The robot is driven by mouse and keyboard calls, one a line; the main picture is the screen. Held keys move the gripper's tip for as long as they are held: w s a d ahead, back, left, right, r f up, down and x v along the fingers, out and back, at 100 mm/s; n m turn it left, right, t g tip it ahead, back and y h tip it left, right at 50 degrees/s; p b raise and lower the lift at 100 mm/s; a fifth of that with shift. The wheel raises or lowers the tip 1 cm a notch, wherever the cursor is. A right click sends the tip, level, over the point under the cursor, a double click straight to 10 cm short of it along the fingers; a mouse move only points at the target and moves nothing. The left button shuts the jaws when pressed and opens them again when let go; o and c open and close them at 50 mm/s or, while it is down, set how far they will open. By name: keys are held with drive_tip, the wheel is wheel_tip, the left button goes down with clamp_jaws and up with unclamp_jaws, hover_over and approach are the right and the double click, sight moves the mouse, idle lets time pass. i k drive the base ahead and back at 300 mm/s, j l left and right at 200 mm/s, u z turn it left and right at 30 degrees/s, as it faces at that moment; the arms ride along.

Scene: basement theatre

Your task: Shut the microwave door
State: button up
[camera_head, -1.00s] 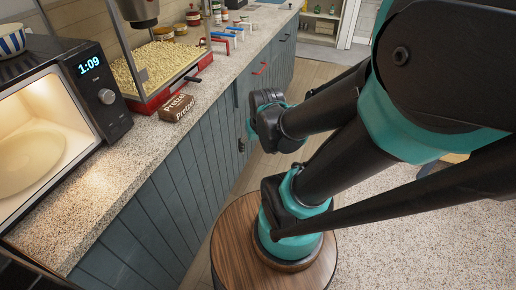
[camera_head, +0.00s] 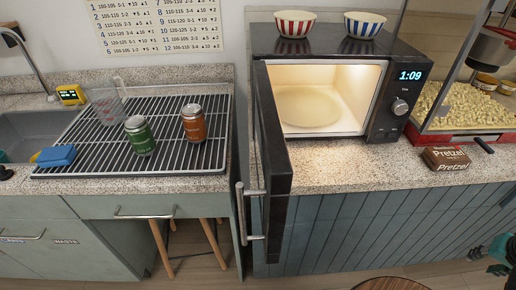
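The black microwave (camera_head: 384,103) stands on the speckled counter, right of the middle of the head view. Its lit cavity is open and shows a round plate (camera_head: 306,106); the display reads 1:09. The microwave door (camera_head: 272,135) is hinged at the left and swung wide open, sticking out past the counter's front edge. Its metal handle (camera_head: 243,212) is at the door's free end, facing left.
Two striped bowls (camera_head: 295,22) sit on top of the microwave. A popcorn machine (camera_head: 455,117) and a pretzel box (camera_head: 446,158) stand to the right. Left of the door, a drying rack (camera_head: 100,165) holds a green can (camera_head: 140,136) and an orange can (camera_head: 194,123).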

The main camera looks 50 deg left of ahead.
sight(274, 170)
drive_tip(key=u, duration=0.4)
drive_tip(key=k+u, duration=0.1)
drive_tip(key=u, duration=0.65)
drive_tip(key=k+u, duration=0.1)
drive_tip(key=u, duration=0.3)
drive_tip(key=k+j+u, duration=0.1)
drive_tip(key=k+j, duration=0.6)
drive_tip(key=k+l+u, duration=0.3)
drive_tip(key=l, duration=0.15)
drive_tip(key=k+l+u, duration=0.3)
drive_tip(key=i+l, duration=0.1)
drive_tip(key=i, duration=0.35)
